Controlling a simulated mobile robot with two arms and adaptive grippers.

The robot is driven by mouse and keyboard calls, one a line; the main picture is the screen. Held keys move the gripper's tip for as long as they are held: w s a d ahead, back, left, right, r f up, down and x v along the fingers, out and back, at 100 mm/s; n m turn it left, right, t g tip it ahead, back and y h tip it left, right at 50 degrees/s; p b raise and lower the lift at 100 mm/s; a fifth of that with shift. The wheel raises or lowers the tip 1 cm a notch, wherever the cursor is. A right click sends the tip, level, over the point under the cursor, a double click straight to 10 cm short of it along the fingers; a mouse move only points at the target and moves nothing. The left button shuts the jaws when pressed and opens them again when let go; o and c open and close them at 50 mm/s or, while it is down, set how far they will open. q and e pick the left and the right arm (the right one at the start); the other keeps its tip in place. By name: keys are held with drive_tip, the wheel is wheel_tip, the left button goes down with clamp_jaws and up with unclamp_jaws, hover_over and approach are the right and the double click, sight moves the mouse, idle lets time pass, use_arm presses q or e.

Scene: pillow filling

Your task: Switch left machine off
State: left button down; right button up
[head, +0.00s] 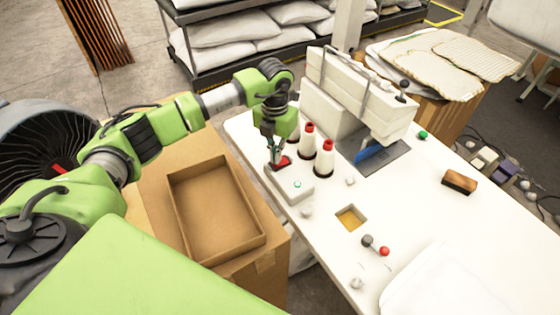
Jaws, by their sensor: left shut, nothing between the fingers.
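The sewing machine (345,95) stands on the white worktable, with a blue part under its head. A white control box (290,187) with a red switch (281,163) and a green button (297,184) sits at the table's left edge. My left gripper (274,158) is shut and empty, pointing down at the red switch. Its fingertips are at or just above the switch; I cannot tell whether they touch. The tips partly hide the switch, so its position is unclear. My right gripper is not in view.
White thread cones with red tops (324,158) stand close to the right of my gripper. An open cardboard box (215,212) lies left of the table. A brush (460,182) and a red-knobbed lever (384,251) are on the tabletop. Shelves with pillows (225,40) stand behind.

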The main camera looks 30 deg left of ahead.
use_arm(q)
drive_tip(key=shift+f+b, duration=0.45)
drive_tip(key=shift+f, duration=0.15)
drive_tip(key=shift+r, duration=0.1)
drive_tip(key=shift+r+p, duration=2.05)
drive_tip(key=shift+r, duration=1.4)
